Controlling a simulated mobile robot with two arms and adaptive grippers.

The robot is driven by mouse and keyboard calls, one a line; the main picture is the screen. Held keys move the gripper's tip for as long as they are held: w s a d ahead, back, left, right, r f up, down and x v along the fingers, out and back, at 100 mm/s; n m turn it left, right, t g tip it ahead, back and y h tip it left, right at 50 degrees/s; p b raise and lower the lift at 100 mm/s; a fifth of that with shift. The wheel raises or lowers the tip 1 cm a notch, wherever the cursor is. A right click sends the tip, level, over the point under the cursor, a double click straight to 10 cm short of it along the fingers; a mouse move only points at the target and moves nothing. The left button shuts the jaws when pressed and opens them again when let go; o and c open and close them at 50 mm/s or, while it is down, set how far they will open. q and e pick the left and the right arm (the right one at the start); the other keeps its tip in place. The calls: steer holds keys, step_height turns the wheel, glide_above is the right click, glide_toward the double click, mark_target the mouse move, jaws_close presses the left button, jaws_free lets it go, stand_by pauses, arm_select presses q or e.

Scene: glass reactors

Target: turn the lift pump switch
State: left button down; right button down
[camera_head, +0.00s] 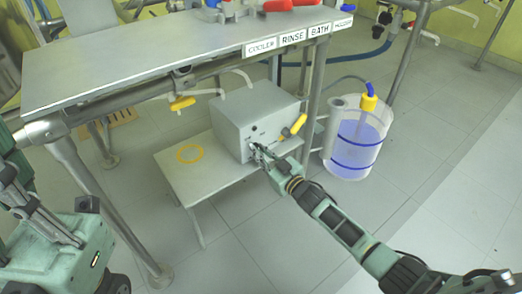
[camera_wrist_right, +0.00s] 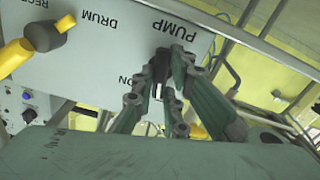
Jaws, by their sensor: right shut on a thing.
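The grey pump box (camera_head: 235,120) stands on a low shelf under the bench. In the right wrist view its front panel (camera_wrist_right: 105,60) shows upside down, with the labels PUMP, DRUM and ON. My right gripper (camera_head: 257,150) reaches the panel's face at the lower front of the box. In the wrist view the right gripper's fingers (camera_wrist_right: 165,68) are shut on the lift pump switch (camera_wrist_right: 162,52) beside the PUMP label. The fingers hide most of the switch, so its exact angle is unclear. Parts of my left arm show at the lower left, but its gripper cannot be made out.
A yellow-handled valve (camera_head: 294,127) sticks out of the box's right side; its yellow handle also shows in the wrist view (camera_wrist_right: 15,57). A clear drum of bluish liquid (camera_head: 355,150) stands to the right. The floor in front is clear.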

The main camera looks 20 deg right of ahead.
steer(key=shift+n, duration=0.5)
steer(key=c, duration=1.8)
jaws_free()
steer(key=shift+o, duration=0.2)
steer(key=shift+s, duration=0.1)
steer(key=v, duration=1.2)
